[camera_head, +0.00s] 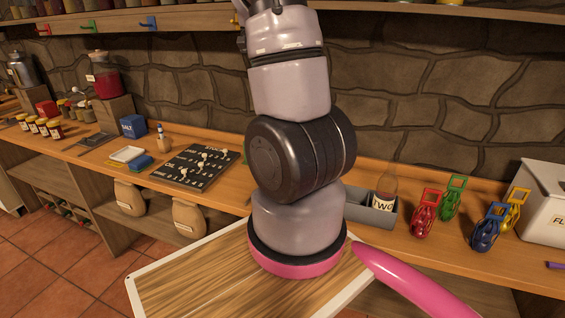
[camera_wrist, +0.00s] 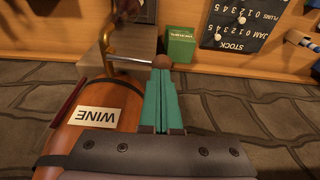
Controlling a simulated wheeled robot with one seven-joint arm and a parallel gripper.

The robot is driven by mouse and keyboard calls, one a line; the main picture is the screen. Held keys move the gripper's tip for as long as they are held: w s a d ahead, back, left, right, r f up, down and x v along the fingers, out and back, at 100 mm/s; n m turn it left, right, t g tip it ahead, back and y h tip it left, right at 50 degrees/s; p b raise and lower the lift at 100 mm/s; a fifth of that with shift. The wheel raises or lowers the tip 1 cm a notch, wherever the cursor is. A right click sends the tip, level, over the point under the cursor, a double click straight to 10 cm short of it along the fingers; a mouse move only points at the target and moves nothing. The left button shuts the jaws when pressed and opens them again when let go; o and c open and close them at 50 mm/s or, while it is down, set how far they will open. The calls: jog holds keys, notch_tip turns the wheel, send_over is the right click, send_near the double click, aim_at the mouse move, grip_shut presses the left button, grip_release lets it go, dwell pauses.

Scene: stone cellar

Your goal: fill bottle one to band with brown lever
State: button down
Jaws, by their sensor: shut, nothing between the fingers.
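In the wrist view a wooden barrel (camera_wrist: 75,138) with a label reading WINE lies at the left, and the label appears upside down. A brass tap (camera_wrist: 105,42) stands out from it. A round brown knob (camera_wrist: 162,61), likely the brown lever's end, is right at the tips of my gripper (camera_wrist: 161,72); I cannot tell whether they touch. My gripper's green fingers are shut with nothing between them. A glassy shape shows beyond the tap at the top edge, too cut off to name. In the head view the bottle marked TWO (camera_head: 385,192) stands in a grey crate (camera_head: 371,217). I cannot make out bottle one.
A green box (camera_wrist: 180,46) and the stock board (camera_wrist: 245,22) are near my gripper; the board (camera_head: 198,167) also shows in the head view. Several coloured clasps, including a red one (camera_head: 425,212), and a white bin (camera_head: 543,205) stand at right. My arm hides the middle counter.

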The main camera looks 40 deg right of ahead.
jog(key=shift+d+v, duration=0.2)
jog(key=shift+v, duration=1)
jog(key=shift+w, duration=0.15)
jog(key=shift+w+d+v, duration=0.1)
jog(key=shift+d+v, duration=0.05)
jog(key=shift+v, duration=0.65)
jog(key=shift+w+d+v, duration=0.1)
jog(key=shift+d+v, duration=0.05)
jog(key=shift+v, duration=0.7)
jog(key=shift+w+d+v, duration=0.1)
jog(key=shift+d+v, duration=0.05)
jog(key=shift+v, duration=0.65)
jog(key=shift+r, duration=0.15)
